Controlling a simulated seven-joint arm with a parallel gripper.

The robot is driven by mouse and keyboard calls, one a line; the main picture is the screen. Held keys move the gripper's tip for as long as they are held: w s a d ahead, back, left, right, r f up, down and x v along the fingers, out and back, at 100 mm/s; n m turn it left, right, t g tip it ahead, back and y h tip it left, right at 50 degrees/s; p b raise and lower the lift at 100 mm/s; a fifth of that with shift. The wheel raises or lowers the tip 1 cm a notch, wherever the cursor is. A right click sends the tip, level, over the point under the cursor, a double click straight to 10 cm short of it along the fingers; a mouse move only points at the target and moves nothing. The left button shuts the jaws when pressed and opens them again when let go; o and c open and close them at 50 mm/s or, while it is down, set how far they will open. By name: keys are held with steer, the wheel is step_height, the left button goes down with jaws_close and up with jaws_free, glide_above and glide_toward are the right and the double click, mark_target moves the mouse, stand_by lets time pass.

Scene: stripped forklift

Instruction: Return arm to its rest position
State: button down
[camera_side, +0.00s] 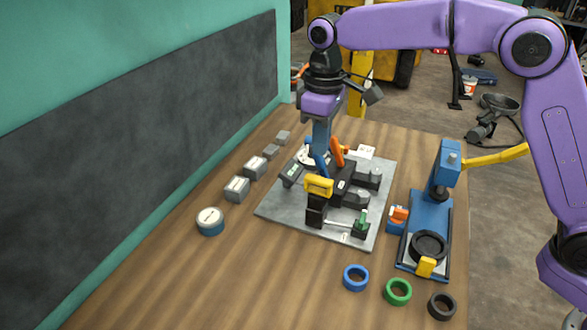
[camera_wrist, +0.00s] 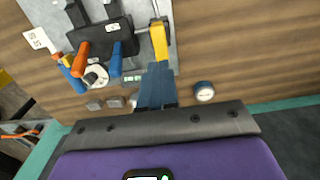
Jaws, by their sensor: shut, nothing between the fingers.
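My arm is purple with black joints and reaches in from the right in the side view. My gripper (camera_side: 320,146) points down above the grey plate (camera_side: 277,209) with the lever assembly. Its blue-grey fingers are together and empty. In the wrist view the shut fingers (camera_wrist: 158,70) point toward the lever block (camera_wrist: 105,40), beside its yellow-ended lever (camera_wrist: 158,40). In the side view the fingers overlap the blue lever (camera_side: 320,165) and stand left of the orange lever (camera_side: 338,152). I cannot tell whether they touch anything.
The blue press-like fixture (camera_side: 433,215) stands right of the plate. Blue (camera_side: 355,278), green (camera_side: 398,291) and black (camera_side: 442,306) rings lie in front. A round blue-white piece (camera_side: 210,221) and several grey blocks (camera_side: 237,189) line the left. The dark wall panel (camera_side: 140,140) borders the bench.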

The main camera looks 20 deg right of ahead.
stand_by(0.4)
steer(key=s+d+f+n, duration=0.1)
steer(key=s+d, duration=0.6)
steer(key=s, duration=0.4)
steer(key=s+d+f+n, duration=0.1)
steer(key=s+d+f, duration=0.1)
steer(key=s+d, duration=0.6)
steer(key=s+d+f+n, duration=0.1)
steer(key=s+d, duration=0.6)
steer(key=s, duration=0.7)
steer(key=shift+s+d+f+n, duration=0.3)
steer(key=shift+f, duration=0.05)
stand_by(3.1)
